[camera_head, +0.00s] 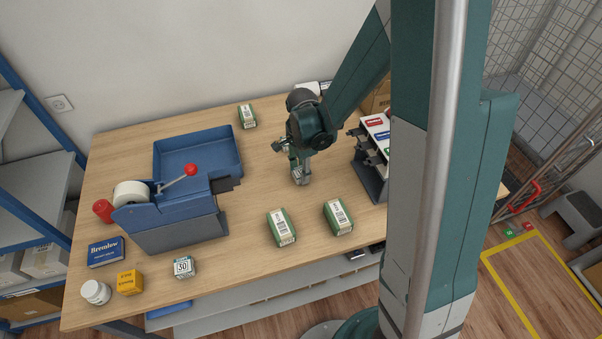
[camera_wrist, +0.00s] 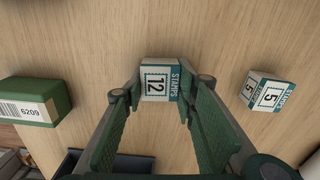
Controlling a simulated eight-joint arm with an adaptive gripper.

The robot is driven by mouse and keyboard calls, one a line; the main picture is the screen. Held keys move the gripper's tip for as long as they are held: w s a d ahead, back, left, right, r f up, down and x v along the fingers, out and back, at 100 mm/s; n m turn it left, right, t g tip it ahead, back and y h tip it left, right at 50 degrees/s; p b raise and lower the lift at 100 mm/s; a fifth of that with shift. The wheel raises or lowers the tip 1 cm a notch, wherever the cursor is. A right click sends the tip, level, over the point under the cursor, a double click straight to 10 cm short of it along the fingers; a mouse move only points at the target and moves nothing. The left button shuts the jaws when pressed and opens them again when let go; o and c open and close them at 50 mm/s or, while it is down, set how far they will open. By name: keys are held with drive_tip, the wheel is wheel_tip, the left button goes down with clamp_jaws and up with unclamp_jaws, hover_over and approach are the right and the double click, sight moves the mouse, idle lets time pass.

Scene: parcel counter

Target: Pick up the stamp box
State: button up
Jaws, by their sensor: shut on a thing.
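A small white and teal stamp box marked 12 (camera_wrist: 157,82) is between my fingertips in the wrist view. My gripper (camera_wrist: 160,92) is shut on it, with a finger on each side. In the head view my gripper (camera_head: 301,176) points down over the middle of the counter, and the held box shows only as a small pale patch low between the fingers. A second stamp box marked 5 (camera_wrist: 268,92) lies apart to the right in the wrist view. Another stamp box marked 30 (camera_head: 183,267) stands near the counter's front left.
Green and white boxes (camera_head: 281,228) (camera_head: 338,217) (camera_head: 247,116) stand around my gripper. A blue tray with a tape dispenser (camera_head: 178,215) is at left, and a dark rack (camera_head: 371,178) is close at right. Bare wood (camera_head: 250,190) lies between.

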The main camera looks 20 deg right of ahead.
drive_tip(key=shift+r+p, duration=0.4)
drive_tip(key=shift+r, duration=4.6)
drive_tip(key=shift+w, duration=0.15)
drive_tip(key=shift+w+d, duration=0.4)
drive_tip(key=shift+w, duration=0.15)
drive_tip(key=w+d+m+p, duration=0.1)
drive_tip(key=w+d, duration=1.2)
drive_tip(key=w, duration=0.1)
drive_tip(key=shift+w+r, duration=0.15)
drive_tip(key=shift+w, duration=0.15)
drive_tip(key=shift+f, duration=3.15)
